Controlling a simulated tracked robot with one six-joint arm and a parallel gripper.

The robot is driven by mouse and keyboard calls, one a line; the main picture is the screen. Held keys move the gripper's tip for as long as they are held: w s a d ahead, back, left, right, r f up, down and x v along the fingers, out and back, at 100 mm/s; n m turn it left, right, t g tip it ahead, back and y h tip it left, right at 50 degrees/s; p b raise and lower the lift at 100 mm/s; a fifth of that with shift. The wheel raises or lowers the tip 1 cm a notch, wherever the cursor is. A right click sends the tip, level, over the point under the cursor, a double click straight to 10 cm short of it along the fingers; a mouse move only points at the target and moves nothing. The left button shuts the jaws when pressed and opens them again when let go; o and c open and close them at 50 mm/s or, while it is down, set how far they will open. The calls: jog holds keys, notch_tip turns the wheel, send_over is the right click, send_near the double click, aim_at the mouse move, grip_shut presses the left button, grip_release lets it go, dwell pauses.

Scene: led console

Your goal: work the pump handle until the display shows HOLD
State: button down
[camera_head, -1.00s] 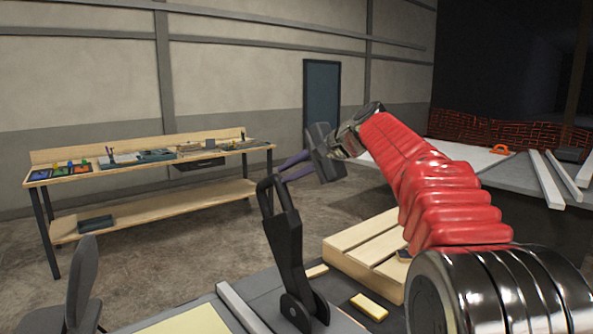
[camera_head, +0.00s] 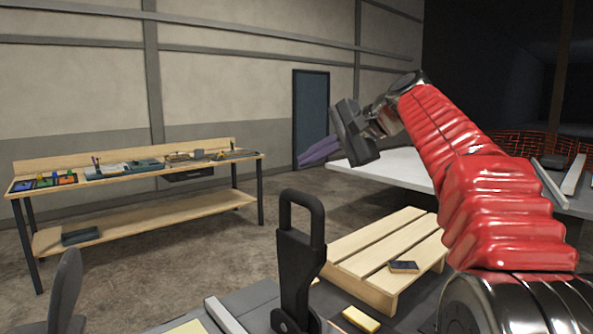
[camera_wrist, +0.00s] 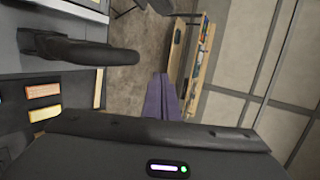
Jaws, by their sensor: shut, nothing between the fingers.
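The black pump handle (camera_head: 301,255) stands nearly upright on the grey console in the head view, with a looped grip at its top. It also shows in the wrist view (camera_wrist: 85,52), at the upper left. My gripper (camera_head: 300,162) is above the handle's top and apart from it, its purple fingers shut and empty, pointing left. In the wrist view the fingers (camera_wrist: 162,90) are together, with the handle off to their left. I cannot see a display with readable text in either view.
A wooden pallet (camera_head: 385,250) with a small dark device (camera_head: 404,267) lies right of the handle. A yellow block (camera_head: 361,319) lies near the handle's base. A workbench (camera_head: 150,237) with tools stands at the back left. The air left of my gripper is clear.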

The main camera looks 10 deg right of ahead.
jog(key=shift+v, duration=1.1)
jog(key=shift+r, duration=0.15)
dwell(1.1)
